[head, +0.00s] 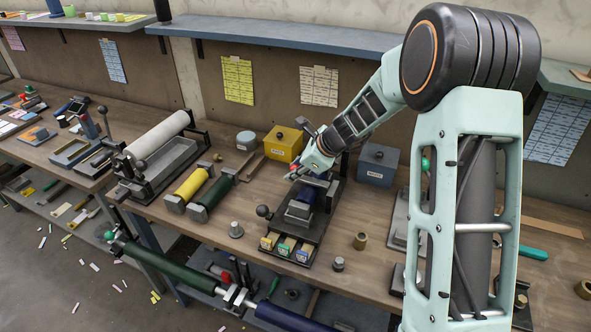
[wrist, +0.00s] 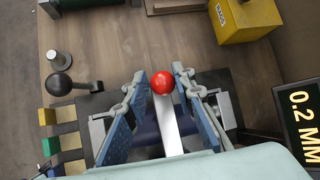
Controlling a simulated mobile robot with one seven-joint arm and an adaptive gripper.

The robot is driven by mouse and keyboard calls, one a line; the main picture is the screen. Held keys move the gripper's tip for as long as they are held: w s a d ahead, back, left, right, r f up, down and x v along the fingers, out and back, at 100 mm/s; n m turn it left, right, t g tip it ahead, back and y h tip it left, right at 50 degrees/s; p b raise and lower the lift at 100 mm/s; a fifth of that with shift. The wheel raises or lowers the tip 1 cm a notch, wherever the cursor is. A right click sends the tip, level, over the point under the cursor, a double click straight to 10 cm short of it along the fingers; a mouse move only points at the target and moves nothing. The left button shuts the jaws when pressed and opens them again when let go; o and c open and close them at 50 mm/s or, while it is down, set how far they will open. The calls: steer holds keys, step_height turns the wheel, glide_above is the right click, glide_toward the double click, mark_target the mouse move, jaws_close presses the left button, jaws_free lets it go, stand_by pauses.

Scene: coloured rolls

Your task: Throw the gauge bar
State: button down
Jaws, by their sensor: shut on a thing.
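The gauge bar (wrist: 172,132) is a flat silver bar with a red ball knob (wrist: 163,82) at its end. My gripper (wrist: 160,92) is shut on it, with a blue-padded finger on each side at the knob end. In the head view my gripper (head: 300,174) is over the middle machine, and a little red shows at its tip. The machine has a blue roll (head: 309,194) and a dark base plate (head: 300,242). My fingers and wrist hide much of the roll and the bar's far end.
Yellow, green and blue blocks (head: 286,247) line the machine's front edge. A black ball-ended lever (wrist: 60,85) stands beside it. A yellow box (head: 283,146) and a grey-blue box (head: 378,165) stand behind. A display (wrist: 303,115) reads 0.2 MM. Yellow and green rolls (head: 213,195) lie to the left.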

steer(key=shift+w+d+r, duration=0.1)
steer(key=shift+w+d, duration=0.05)
steer(key=shift+w, duration=0.15)
steer(key=c, duration=1.8)
jaws_free()
steer(key=shift+c, duration=0.2)
steer(key=shift+o, duration=0.5)
steer(key=shift+w+f, duration=0.1)
steer(key=shift+f, duration=0.1)
steer(key=v, duration=1.2)
